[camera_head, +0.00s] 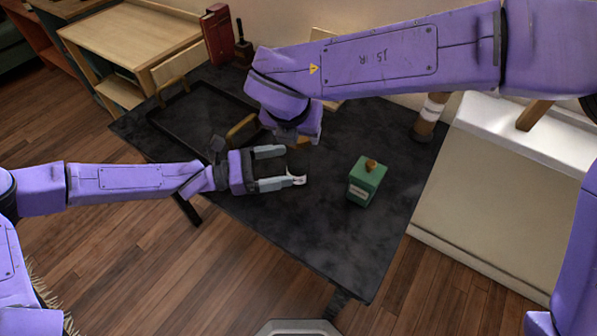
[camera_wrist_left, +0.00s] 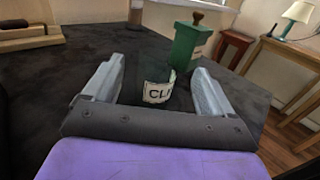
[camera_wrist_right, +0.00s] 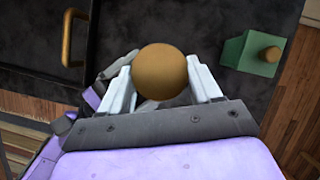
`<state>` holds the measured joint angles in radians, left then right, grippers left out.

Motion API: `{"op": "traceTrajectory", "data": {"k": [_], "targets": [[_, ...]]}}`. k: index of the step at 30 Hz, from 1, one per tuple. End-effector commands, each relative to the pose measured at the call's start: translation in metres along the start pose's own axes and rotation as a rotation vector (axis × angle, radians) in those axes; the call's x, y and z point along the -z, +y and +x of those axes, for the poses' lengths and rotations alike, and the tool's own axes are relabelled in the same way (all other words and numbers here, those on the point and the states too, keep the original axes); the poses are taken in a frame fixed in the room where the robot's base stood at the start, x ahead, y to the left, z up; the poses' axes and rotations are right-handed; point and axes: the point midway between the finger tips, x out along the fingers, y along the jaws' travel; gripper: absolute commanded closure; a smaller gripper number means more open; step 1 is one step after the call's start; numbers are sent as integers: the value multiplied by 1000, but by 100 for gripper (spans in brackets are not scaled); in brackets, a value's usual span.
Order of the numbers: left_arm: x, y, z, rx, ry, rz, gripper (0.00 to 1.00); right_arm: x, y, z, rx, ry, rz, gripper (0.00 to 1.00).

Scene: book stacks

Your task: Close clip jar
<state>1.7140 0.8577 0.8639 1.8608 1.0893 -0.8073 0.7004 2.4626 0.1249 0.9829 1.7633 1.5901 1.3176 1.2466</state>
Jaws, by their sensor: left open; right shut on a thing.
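A curved white label reading "CLI" (camera_wrist_left: 158,91) stands between the fingers of my left gripper (camera_wrist_left: 155,90). The jar's body around it looks clear and is hard to make out. The label also shows small in the head view (camera_head: 299,180). My left gripper (camera_head: 283,168) is open, low over the dark table, with a finger on each side of the label. My right gripper (camera_wrist_right: 160,82) is shut on a round brown lid (camera_wrist_right: 160,70). In the head view the right arm mostly hides this lid (camera_head: 303,142), above and behind the left fingers. Contact between lid and jar cannot be seen.
A green box with a brown knob (camera_head: 364,184) stands to the right on the dark table (camera_head: 310,240). A black tray with a wooden handle (camera_head: 243,129) lies at the left. A red book (camera_head: 217,36) and a brown-and-white cylinder (camera_head: 430,115) are at the back.

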Motion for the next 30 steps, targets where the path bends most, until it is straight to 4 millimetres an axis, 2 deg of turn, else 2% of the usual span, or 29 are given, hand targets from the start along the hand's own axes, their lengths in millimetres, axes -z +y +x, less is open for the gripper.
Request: {"op": "traceTrajectory", "data": {"k": [3,9,20,23,27,28,30], "targets": [[1,-1,23,3,1,-2,15,0,0,0,0,0,0,69],[1,0,47,1,1,0,15,0,0,0,0,0,0,69],[0,0,53,0,1,0,15,0,-1,0,0,0,0,69],[0,0,53,0,1,1,44,0,-1,0,1,0,1,69],[0,0,53,0,1,1,90,0,-1,0,1,0,1,69],[0,0,53,0,1,1,95,0,-1,0,0,0,1,69],[0,0,53,0,1,0,95,1,-1,3,1,1,0,69]]}}
